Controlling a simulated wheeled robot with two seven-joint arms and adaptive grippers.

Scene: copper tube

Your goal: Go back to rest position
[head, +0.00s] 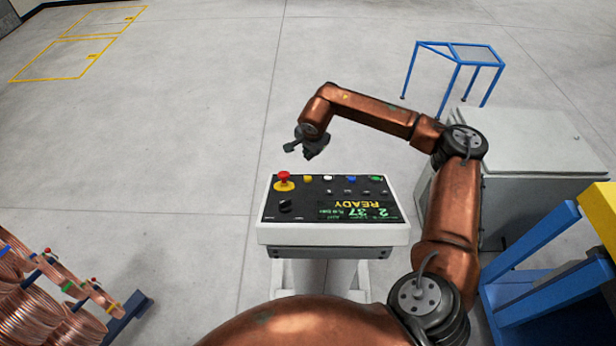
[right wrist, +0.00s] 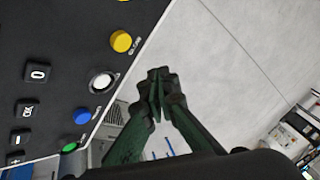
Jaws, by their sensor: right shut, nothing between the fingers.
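My right arm comes in from the lower right and bends over a control panel (head: 333,250). My right gripper (head: 292,148) is shut and empty, in the air just beyond the panel's far edge. In the right wrist view its dark green fingers (right wrist: 158,92) meet at the tips, with nothing between them. The panel has a red mushroom button (head: 284,177) on a yellow base, a row of coloured buttons and a display reading READY. The wrist view shows a yellow button (right wrist: 121,41), a white button (right wrist: 102,80) and a blue button (right wrist: 83,116). My left gripper is not in view.
Copper coils (head: 40,312) on a rack stand at the lower left. A grey cabinet (head: 535,150) is right of my arm, with a blue frame stand (head: 460,54) behind it. A blue and yellow structure (head: 560,235) is at the right edge. The floor left of the panel is clear.

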